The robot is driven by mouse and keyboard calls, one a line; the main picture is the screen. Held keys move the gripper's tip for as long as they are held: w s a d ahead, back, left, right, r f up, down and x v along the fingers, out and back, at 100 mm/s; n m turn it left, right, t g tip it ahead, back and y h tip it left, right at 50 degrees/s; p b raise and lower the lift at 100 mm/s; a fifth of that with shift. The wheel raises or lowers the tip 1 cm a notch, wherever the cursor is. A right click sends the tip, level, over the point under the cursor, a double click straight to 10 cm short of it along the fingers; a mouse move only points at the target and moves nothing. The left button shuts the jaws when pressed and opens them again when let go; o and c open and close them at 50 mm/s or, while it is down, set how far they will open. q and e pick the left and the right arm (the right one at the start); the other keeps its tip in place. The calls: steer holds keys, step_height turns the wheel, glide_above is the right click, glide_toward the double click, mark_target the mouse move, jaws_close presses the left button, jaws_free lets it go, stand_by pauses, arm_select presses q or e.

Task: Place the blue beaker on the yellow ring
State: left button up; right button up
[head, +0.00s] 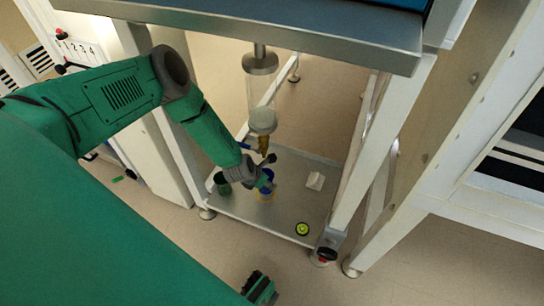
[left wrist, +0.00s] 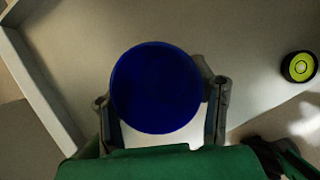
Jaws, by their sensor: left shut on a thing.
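My left gripper (head: 267,181) is shut on the blue beaker (left wrist: 156,88). In the left wrist view the beaker shows as a deep blue disc between the two grey fingers. In the head view the beaker (head: 266,190) is small and partly hidden by the gripper, low over the metal shelf, with some yellow at its lower part. I cannot tell whether it touches the shelf. A yellow-green ring with a dark rim (head: 302,229) lies near the shelf's front right corner, apart from the beaker; it also shows in the left wrist view (left wrist: 299,67).
The metal shelf (head: 275,222) sits low between white frame legs. A glass column (head: 262,122) with a brass fitting hangs close behind my gripper. A dark green cup (head: 223,184) stands to the left, a white block (head: 315,181) to the right. Bare shelf lies between beaker and ring.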

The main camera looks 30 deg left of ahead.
arm_select(q)
step_height(320, 180, down, 3)
steer(key=shift+s+f+b, duration=0.1)
steer(key=shift+s+b, duration=0.05)
steer(key=shift+b, duration=0.75)
steer(key=shift+f, duration=0.3)
steer(key=shift+r, duration=0.2)
steer(key=shift+c, duration=0.4)
steer(key=shift+f, duration=0.15)
steer(key=o, duration=1)
